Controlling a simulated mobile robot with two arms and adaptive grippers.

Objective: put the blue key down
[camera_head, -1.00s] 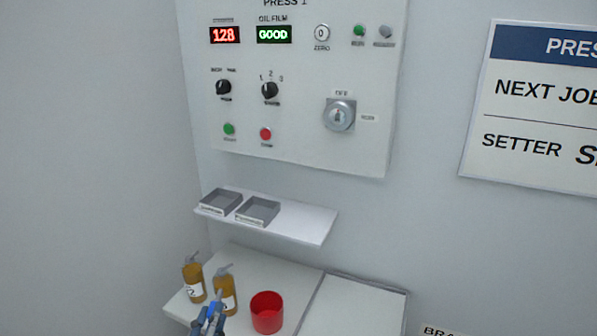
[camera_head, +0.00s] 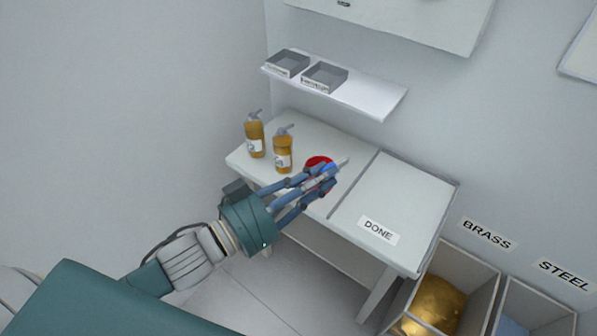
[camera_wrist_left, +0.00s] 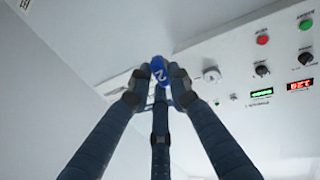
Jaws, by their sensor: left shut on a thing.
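My left gripper (camera_head: 326,174) is shut on the blue key and holds it in front of the red cup, above the table's front edge. The blue key's pale end (camera_head: 343,162) sticks out past the fingertips toward the upper right. In the left wrist view the blue key (camera_wrist_left: 158,68) shows a white "2" on its head, pinched between the fingertips. Most of the key is hidden by the fingers in the head view. My right gripper is not in view.
Two amber pump bottles (camera_head: 255,138) and (camera_head: 283,152) stand left of the red cup (camera_head: 318,161). The DONE section (camera_head: 395,195) of the table is clear. Brass and steel bins (camera_head: 462,262) stand at lower right.

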